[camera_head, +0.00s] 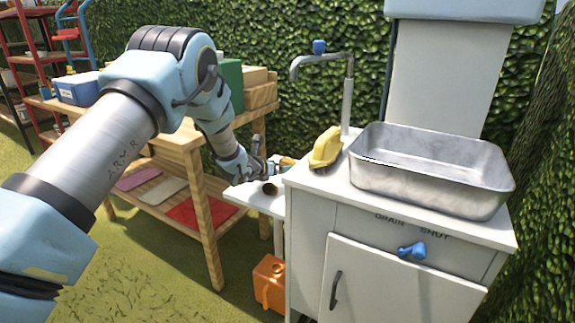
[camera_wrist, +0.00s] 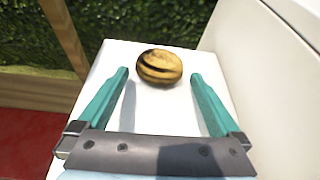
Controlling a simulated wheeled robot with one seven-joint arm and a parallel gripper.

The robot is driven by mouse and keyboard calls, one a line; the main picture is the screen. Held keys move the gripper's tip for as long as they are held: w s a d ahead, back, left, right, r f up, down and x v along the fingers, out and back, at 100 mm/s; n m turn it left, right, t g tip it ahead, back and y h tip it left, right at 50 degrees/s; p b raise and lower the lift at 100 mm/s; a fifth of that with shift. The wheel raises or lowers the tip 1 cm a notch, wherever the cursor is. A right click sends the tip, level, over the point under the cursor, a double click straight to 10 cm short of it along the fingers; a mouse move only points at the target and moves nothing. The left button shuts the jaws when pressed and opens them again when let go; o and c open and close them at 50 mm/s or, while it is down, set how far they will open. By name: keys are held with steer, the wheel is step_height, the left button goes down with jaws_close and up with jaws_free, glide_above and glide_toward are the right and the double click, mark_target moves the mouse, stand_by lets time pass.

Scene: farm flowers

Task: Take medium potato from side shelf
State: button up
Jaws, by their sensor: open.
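The potato (camera_wrist: 160,67) is yellow-brown with dark markings and lies on the white side shelf (camera_wrist: 153,120) in the wrist view. My gripper (camera_wrist: 160,82) has two teal fingers. They are spread apart and point toward the potato, which lies between and slightly beyond the tips. Nothing is held. In the head view my gripper (camera_head: 279,170) is low over the shelf and partly hidden by my wrist.
The white cabinet (camera_head: 312,250) stands right of the shelf, carrying a metal basin (camera_head: 430,192), a tap (camera_head: 347,95) and a yellow object (camera_head: 326,147). A wooden table (camera_head: 205,215) stands left. An orange container (camera_head: 269,284) is below the shelf. A hedge is behind.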

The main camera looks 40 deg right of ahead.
mark_target(283, 165)
steer(key=shift+x, duration=1.75)
steer(key=shift+w, duration=0.1)
steer(key=shift+c, duration=0.2)
steer(key=c, duration=1.1)
steer(key=shift+r, duration=0.1)
